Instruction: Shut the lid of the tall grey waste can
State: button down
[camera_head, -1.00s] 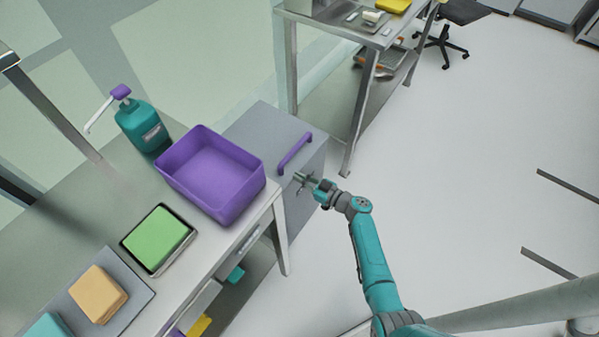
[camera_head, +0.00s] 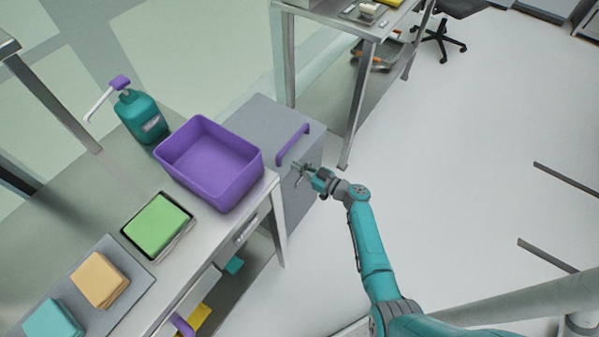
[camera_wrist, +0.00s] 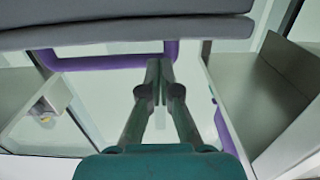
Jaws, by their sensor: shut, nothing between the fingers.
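The tall grey waste can (camera_head: 287,205) stands at the far end of the counter, behind the purple tub. Its flat grey lid (camera_head: 250,115) looks level on top of the can in the head view, with a purple handle (camera_head: 292,145) along its front edge. In the wrist view, grey slab edges (camera_wrist: 120,32) cross the top, with the purple bar (camera_wrist: 110,62) just below. My gripper (camera_head: 298,172) is shut and empty, in front of the can and slightly below the handle. Its fingertips (camera_wrist: 158,78) overlap the bar in the wrist view; I cannot tell whether they touch.
A metal table (camera_head: 345,22) stands behind the can.

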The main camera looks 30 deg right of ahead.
jog(key=f+v, duration=0.1)
jog(key=v, duration=0.8)
jog(key=shift+d+f, duration=0.2)
jog(key=shift+d, duration=0.1)
jog(key=s+a+f+m+g+h, duration=0.3)
jog(key=s+a+f, duration=0.55)
jog(key=s, duration=0.25)
jog(key=s+a+m+g+h, duration=0.2)
jog(key=s+a+h, duration=0.15)
jog(key=s, duration=1.15)
jog(key=s+d+r+m+t+h, duration=0.1)
jog(key=s+r+t+h, duration=0.15)
jog(key=s+r, duration=0.9)
jog(key=s+r+t, duration=0.1)
jog(key=s+r, duration=0.1)
jog(key=r, duration=0.7)
jog(key=s+r+t, duration=0.1)
jog(key=s+r, duration=0.1)
jog(key=r, duration=0.8)
jog(key=shift+s+a+r, duration=0.25)
jog(key=shift+s, duration=0.05)
